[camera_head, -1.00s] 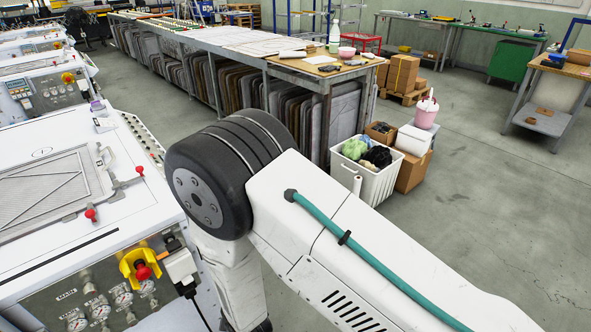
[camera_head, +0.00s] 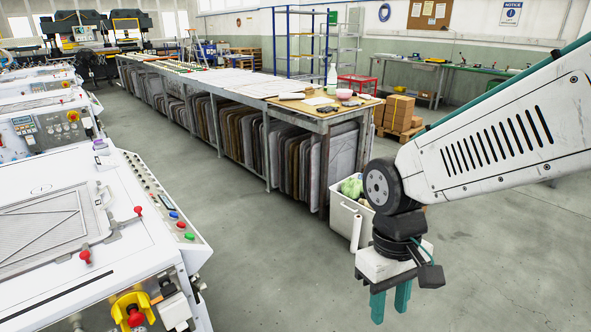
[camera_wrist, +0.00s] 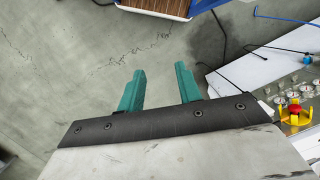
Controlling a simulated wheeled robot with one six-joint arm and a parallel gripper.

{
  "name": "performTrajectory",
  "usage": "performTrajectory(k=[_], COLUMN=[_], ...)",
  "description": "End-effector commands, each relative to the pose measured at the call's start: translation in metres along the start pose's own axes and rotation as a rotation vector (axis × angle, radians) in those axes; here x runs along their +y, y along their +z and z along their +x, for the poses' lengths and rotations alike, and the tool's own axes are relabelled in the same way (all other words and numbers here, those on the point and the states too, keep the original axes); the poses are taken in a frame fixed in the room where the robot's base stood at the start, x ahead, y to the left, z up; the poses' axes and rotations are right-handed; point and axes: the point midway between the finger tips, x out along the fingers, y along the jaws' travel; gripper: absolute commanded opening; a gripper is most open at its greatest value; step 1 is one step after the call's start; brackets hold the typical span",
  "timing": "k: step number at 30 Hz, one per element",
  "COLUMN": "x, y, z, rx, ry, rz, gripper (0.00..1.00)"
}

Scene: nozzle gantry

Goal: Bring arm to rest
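My gripper (camera_head: 390,300) hangs at the lower right of the head view, its two teal fingers pointing down over the floor. My white arm comes in from the right edge of the head view and bends down at the dark wrist joint.
A white machine (camera_head: 130,220) with red knobs and a yellow-and-red emergency stop (camera_head: 133,312) stands at left. A long bench (camera_head: 290,104) with panels racked beneath runs back. A white bin (camera_head: 345,218) stands partly behind my gripper. The floor between machine and bench is clear.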

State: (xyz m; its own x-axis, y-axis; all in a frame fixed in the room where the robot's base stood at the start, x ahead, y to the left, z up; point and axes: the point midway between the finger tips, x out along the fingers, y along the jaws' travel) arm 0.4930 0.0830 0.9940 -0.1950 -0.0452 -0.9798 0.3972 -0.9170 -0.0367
Motion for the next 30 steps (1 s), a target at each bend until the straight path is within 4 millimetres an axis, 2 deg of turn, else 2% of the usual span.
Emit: performTrajectory(k=[1,6,9,12,19,30], x=[0.011,0.036,0.048,0.057,0.07,0.071], y=[0.018,0.074,0.098,0.113,0.131,0.132], z=[-0.013,-0.042,-0.054,-0.066,-0.084,-0.084], rx=[0.011,0.051,0.114,0.2,0.316,0.318], ry=[-0.001,-0.002,0.002,0.01,0.023,0.023], rz=[0.049,0.184,0.249,0.308,0.403,0.413], gripper=[0.35,0.35,0.35,0.35,0.35,0.35])
